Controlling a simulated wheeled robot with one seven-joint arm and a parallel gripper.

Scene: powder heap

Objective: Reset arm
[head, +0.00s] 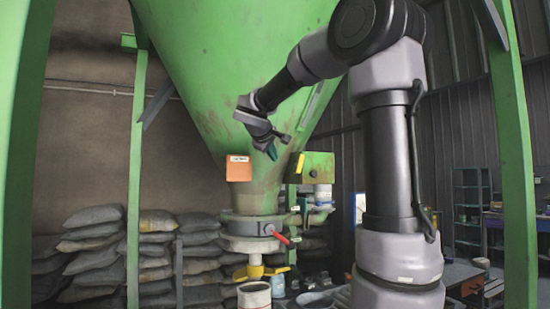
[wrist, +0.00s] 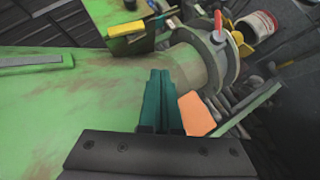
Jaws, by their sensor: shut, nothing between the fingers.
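My gripper (head: 271,151) is raised in front of the lower part of the large green hopper (head: 225,70). In the wrist view the gripper's two teal fingers (wrist: 160,95) are together with nothing between them, and the green hopper wall (wrist: 85,110) fills much of the picture. My arm is bent, coming from the right in the head view. Whether the fingertips touch the hopper cannot be told.
An orange box (head: 239,168) sits on the hopper's lower cone. Below are the outlet collar (head: 245,226) with a red handle (head: 281,238) and a white bucket (head: 254,296). Grey sacks (head: 95,240) are stacked left. Green posts (head: 137,180) stand at both sides.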

